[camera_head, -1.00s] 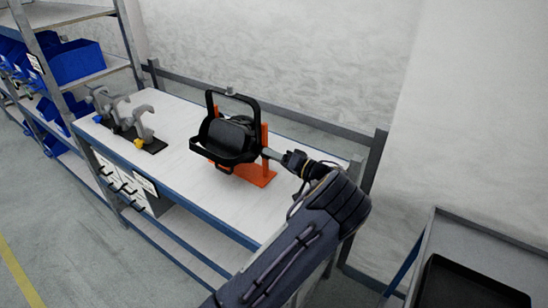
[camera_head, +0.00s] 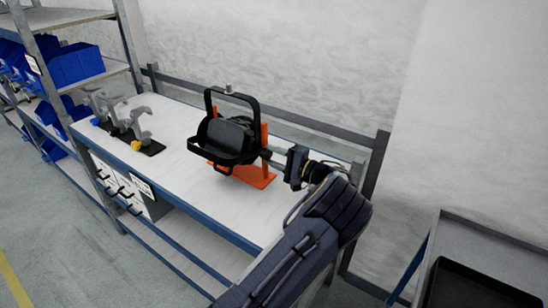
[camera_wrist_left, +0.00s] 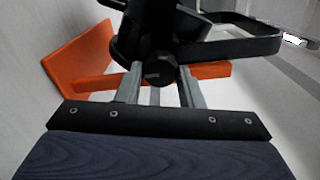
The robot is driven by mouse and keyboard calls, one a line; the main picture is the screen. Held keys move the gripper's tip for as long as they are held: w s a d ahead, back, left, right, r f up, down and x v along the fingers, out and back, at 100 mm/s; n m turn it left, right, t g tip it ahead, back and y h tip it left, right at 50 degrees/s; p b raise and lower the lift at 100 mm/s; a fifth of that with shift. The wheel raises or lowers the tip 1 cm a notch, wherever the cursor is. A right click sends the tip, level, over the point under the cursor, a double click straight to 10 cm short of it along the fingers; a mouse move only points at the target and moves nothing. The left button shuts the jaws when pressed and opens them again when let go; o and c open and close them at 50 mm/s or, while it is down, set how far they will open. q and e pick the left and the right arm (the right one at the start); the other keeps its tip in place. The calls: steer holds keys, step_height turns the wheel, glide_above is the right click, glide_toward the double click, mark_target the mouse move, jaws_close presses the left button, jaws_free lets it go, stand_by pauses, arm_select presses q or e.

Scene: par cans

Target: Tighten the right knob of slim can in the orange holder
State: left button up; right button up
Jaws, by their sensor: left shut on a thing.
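The black slim can (camera_head: 228,135) with its square yoke sits in the orange holder (camera_head: 258,177) on the bench. The holder also shows in the wrist view (camera_wrist_left: 82,57). My left gripper (camera_head: 268,156) reaches the can's right side from the right. In the wrist view its two grey fingers (camera_wrist_left: 161,84) stand on either side of the round black right knob (camera_wrist_left: 160,70), shut on it. The knob is hidden by the fingers in the head view. My right gripper is out of view.
Grey clamps (camera_head: 128,124) on a dark base stand at the bench's left end. A shelf with blue bins (camera_head: 75,63) is further left. A rail (camera_head: 300,120) runs behind the bench. A cart with a black tray (camera_head: 480,285) stands at lower right.

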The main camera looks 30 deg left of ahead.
arm_select(q)
steer(key=m, duration=0.3)
steer(key=shift+m+p, duration=0.3)
steer(key=shift+p, duration=0.05)
steer(key=shift+f+m+p, duration=0.1)
steer(key=shift+m+p, duration=0.3)
steer(key=shift+m, duration=1.1)
steer(key=o, duration=1)
steer(key=d+b, duration=0.1)
steer(key=d, duration=0.6)
steer(key=shift+s+d+b, duration=0.35)
steer(key=shift+d+b, duration=0.05)
